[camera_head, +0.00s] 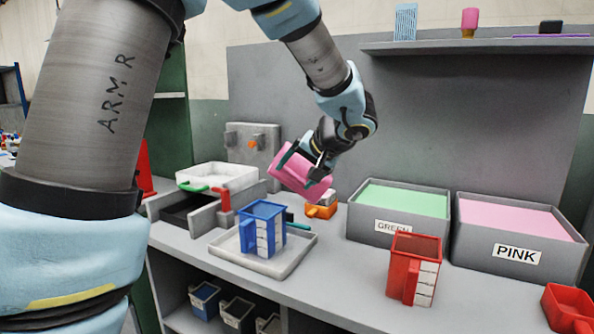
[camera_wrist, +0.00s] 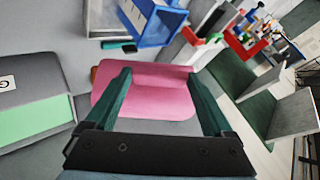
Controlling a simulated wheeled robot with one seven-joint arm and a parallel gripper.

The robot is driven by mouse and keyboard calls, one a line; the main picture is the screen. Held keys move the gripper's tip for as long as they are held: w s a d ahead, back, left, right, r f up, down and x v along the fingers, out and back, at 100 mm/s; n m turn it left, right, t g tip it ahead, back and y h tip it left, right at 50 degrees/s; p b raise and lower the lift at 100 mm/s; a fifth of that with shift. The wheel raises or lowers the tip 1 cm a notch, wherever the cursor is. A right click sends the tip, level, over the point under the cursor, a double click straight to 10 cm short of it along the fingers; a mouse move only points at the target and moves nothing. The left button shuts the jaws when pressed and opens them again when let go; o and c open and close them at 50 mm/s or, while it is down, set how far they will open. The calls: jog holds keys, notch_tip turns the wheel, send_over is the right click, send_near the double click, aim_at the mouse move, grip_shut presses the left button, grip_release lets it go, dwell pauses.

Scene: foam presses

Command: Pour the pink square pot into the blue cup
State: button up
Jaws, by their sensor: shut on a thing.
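The pink square pot (camera_head: 298,174) is held in the air, tilted, by my gripper (camera_head: 308,168). In the wrist view the pot (camera_wrist: 150,88) sits between the two dark green fingers of my gripper (camera_wrist: 158,90). The blue cup (camera_head: 262,228) stands upright on a pale tray (camera_head: 222,246), below and left of the pot in the head view. It has white marks on its side. The blue cup also shows at the top of the wrist view (camera_wrist: 158,24), apart from the pot. The inside of the pot is hidden.
A grey bin of green material (camera_head: 404,202) and a bin labelled PINK (camera_head: 515,220) stand at the right. A red cup (camera_head: 412,268) stands in front of them. An orange item (camera_head: 320,210) lies behind the tray.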

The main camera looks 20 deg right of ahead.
aim_at(289, 186)
jog(key=shift+w+a+f+n+g+h+p, duration=0.15)
jog(key=shift+f+n+g+h+p, duration=0.25)
jog(key=shift+h+p, duration=0.45)
jog(key=shift+a+f, duration=0.1)
jog(key=shift+f, duration=0.15)
jog(key=shift+a+f+n+g+h+b, duration=0.15)
jog(key=shift+f+n+g+h+b, duration=0.2)
jog(key=shift+h+b, duration=0.45)
jog(key=shift+w+a+f+b, duration=0.1)
jog(key=shift+a+f+b, duration=0.15)
jog(key=shift+b, duration=0.3)
jog(key=shift+a+f+n+g+h, duration=0.1)
jog(key=shift+f+n+g+h, duration=0.15)
jog(key=shift+h, duration=0.2)
jog(key=shift+w+a+f, duration=0.1)
jog(key=shift+f, duration=0.1)
jog(key=shift+w+a+n+g+h+p, duration=0.15)
jog(key=shift+a+n+g+h+p, duration=0.3)
jog(key=shift+h+p, duration=0.8)
jog(key=shift+f+b, duration=0.3)
jog(key=shift+b, duration=0.3)
